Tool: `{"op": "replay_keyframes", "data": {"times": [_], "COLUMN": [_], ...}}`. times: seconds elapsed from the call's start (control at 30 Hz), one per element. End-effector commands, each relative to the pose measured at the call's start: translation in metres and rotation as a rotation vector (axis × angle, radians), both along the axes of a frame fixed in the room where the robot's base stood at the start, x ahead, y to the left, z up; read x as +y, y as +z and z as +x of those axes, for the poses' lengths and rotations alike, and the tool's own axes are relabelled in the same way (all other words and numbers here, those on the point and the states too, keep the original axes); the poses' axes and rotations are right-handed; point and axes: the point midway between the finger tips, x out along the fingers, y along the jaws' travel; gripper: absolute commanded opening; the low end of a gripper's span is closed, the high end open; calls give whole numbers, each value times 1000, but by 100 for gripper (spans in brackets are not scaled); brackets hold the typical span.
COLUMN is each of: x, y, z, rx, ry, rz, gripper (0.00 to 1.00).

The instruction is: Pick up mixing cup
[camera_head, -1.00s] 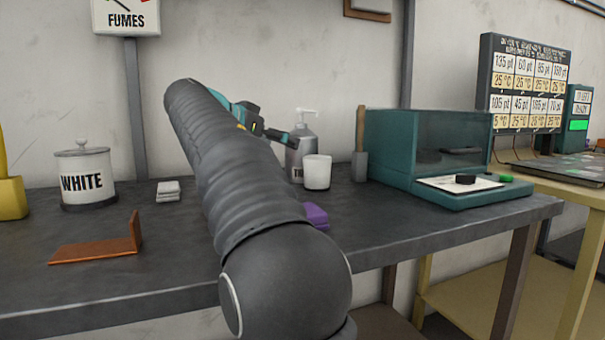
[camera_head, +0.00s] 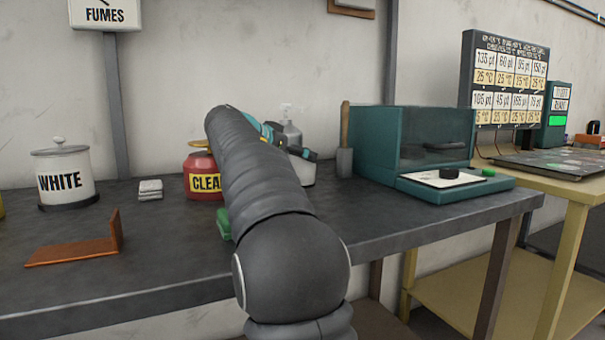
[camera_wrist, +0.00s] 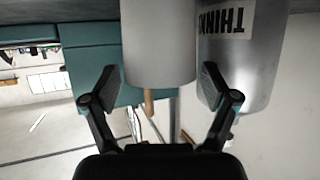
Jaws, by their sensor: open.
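The white mixing cup (camera_wrist: 158,42) is between the two fingers of my gripper (camera_wrist: 160,84) in the wrist view, where the picture is upside down. My gripper is open, with a gap between each finger and the cup. In the head view the cup (camera_head: 304,173) stands on the dark workbench (camera_head: 170,225), largely hidden behind my gripper (camera_head: 305,152).
A grey THINNER bottle (camera_wrist: 240,55) stands close beside the cup, near one finger. A teal box (camera_head: 425,140) and a brush (camera_head: 345,140) are to the right. A red can (camera_head: 200,177), a WHITE jar (camera_head: 65,180) and a brown bracket (camera_head: 80,250) are left.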

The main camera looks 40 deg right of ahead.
Motion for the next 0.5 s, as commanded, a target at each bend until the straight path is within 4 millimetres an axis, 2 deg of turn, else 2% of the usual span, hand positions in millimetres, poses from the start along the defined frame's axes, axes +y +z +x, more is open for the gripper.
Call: {"op": "replay_keyframes", "data": {"times": [0.17, 0.43, 0.5], "x": [-16, -17, -17], "y": [-6, -7, -7], "z": [2, 3, 3], "rx": [0, 0, 0], "ry": [0, 1, 1], "rz": [0, 0, 0], "gripper": [86, 86, 68]}}
